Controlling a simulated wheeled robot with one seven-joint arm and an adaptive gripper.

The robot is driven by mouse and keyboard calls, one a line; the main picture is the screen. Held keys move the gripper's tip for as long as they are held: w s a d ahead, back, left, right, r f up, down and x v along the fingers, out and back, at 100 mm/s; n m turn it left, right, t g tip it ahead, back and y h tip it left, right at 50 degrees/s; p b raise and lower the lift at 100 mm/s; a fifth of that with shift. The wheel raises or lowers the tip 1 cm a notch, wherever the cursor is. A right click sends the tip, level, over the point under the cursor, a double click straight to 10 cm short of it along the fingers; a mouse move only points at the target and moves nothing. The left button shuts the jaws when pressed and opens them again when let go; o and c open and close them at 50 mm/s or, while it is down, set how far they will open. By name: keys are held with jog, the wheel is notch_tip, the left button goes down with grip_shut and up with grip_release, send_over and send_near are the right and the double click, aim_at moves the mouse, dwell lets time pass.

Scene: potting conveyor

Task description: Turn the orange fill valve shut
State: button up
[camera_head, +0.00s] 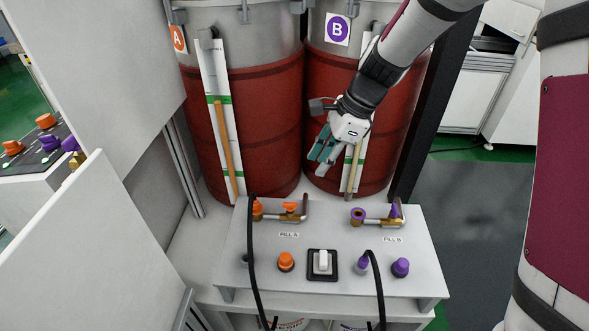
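The orange fill valve (290,208) sits on a short brass pipe above the "FILL A" label, at the back left of the grey panel (335,240). Its small orange handle looks roughly in line with the pipe, but it is too small to tell its exact angle. My gripper (321,163) hangs above and behind the panel, in front of drum B, higher in the picture than the valve and slightly to its right. It is apart from the valve and appears empty. Its teal-padded fingers point down and left; the gap between them is unclear from this angle.
A purple valve (395,210) is on the "FILL B" pipe. Orange (286,261) and purple (400,267) knobs and a white switch (322,262) sit at the front. A black hose (252,260) rises left of the orange valve. Drums A (265,120) and B (320,100) stand behind.

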aim_at(291, 203)
jog(key=shift+m, duration=0.9)
jog(key=x, duration=0.6)
jog(key=w+x, duration=0.1)
jog(key=x, duration=1)
jog(key=shift+w+a+f, duration=0.2)
grip_shut()
